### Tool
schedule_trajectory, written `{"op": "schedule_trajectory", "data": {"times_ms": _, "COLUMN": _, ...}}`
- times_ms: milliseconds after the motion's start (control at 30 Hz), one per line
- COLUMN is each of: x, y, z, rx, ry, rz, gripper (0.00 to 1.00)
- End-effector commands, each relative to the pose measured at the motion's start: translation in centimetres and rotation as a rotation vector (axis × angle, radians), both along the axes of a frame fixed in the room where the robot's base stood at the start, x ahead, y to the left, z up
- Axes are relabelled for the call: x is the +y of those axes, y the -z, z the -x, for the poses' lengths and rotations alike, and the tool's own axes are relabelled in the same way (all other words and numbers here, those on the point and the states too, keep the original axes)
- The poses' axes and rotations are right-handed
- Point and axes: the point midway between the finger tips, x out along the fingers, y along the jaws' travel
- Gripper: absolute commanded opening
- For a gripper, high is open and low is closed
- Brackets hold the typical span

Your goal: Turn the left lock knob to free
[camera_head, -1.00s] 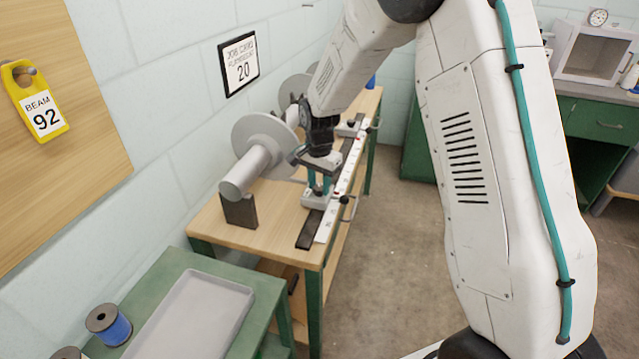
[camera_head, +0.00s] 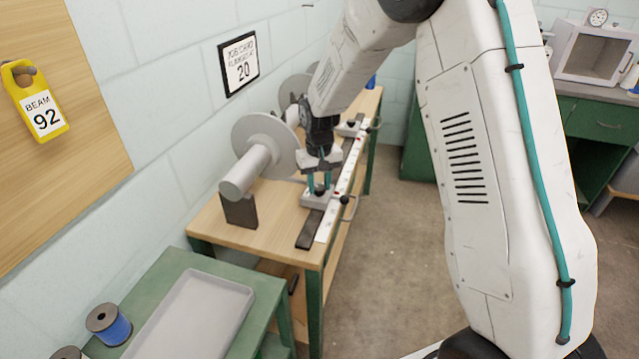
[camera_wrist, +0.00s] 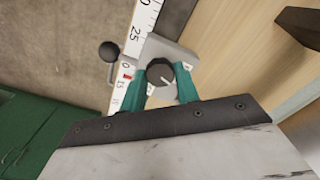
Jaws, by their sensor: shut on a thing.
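The left lock knob (camera_wrist: 160,73) is a dark round knob with a pale pointer line, on a light grey block (camera_wrist: 178,55) at the near end of the scale rail. In the wrist view my gripper (camera_wrist: 163,82) has its teal fingers on either side of the knob, shut on it. The pointer line runs toward the lower right in that view. In the head view my gripper (camera_head: 319,188) points down over the same block (camera_head: 316,199), and the fingers partly hide the knob.
A black ball-ended lever (camera_wrist: 109,52) sticks out beside the white scale rail (camera_wrist: 128,65). The large beam roller (camera_head: 245,172) stands close on the left on the wooden table (camera_head: 270,245). A grey tray (camera_head: 195,318) lies on the green cart in front.

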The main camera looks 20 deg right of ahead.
Motion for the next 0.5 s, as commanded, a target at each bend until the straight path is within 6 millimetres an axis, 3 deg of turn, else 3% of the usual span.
{"op": "schedule_trajectory", "data": {"times_ms": 500, "x": -0.02, "y": -0.06, "z": 0.0, "rx": 0.0, "ry": -0.311, "rz": 0.0, "gripper": 0.08}}
